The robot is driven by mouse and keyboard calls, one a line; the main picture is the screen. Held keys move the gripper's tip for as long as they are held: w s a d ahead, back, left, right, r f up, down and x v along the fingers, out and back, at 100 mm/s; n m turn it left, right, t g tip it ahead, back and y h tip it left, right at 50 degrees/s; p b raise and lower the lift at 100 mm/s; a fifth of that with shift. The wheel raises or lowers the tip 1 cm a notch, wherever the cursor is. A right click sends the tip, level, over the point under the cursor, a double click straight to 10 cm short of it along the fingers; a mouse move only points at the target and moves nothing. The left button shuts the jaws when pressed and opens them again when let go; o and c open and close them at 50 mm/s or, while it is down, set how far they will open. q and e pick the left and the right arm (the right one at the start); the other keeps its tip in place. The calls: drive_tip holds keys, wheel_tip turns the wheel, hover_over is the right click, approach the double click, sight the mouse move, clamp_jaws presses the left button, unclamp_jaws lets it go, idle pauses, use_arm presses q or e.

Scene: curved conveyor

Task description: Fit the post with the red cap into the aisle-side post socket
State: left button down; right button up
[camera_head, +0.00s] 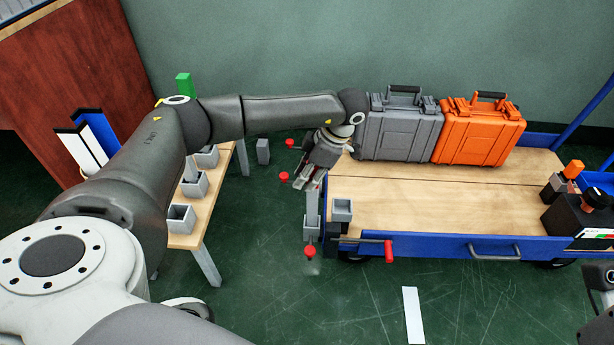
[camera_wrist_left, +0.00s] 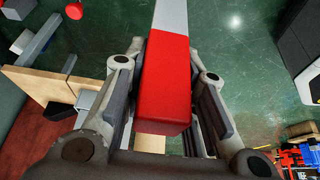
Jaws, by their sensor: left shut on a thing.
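My left gripper (camera_head: 312,178) is shut on the red cap of the post, beside the trolley's left end. In the left wrist view the red cap (camera_wrist_left: 165,85) sits between the fingers, and the grey post (camera_wrist_left: 170,16) runs away from it out of frame. In the head view the post (camera_head: 312,203) hangs down from the fingers, roughly upright. A grey block (camera_head: 312,232) shows at its lower end; I cannot tell whether the post is inside it or in front of it. An open grey socket (camera_head: 342,209) stands at the trolley's near left corner, just right of the post.
The trolley deck (camera_head: 430,205) carries a grey case (camera_head: 398,133) and an orange case (camera_head: 480,133) at the back. A red-ended handle (camera_head: 388,250) sticks out at the front, and red knobs (camera_head: 284,177) lie left of the deck. A wooden table (camera_head: 205,225) with grey holders stands left.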

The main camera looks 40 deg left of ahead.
use_arm(q)
drive_tip(key=shift+f, duration=0.1)
drive_tip(key=c, duration=1.2)
unclamp_jaws()
drive_tip(key=shift+o, duration=0.2)
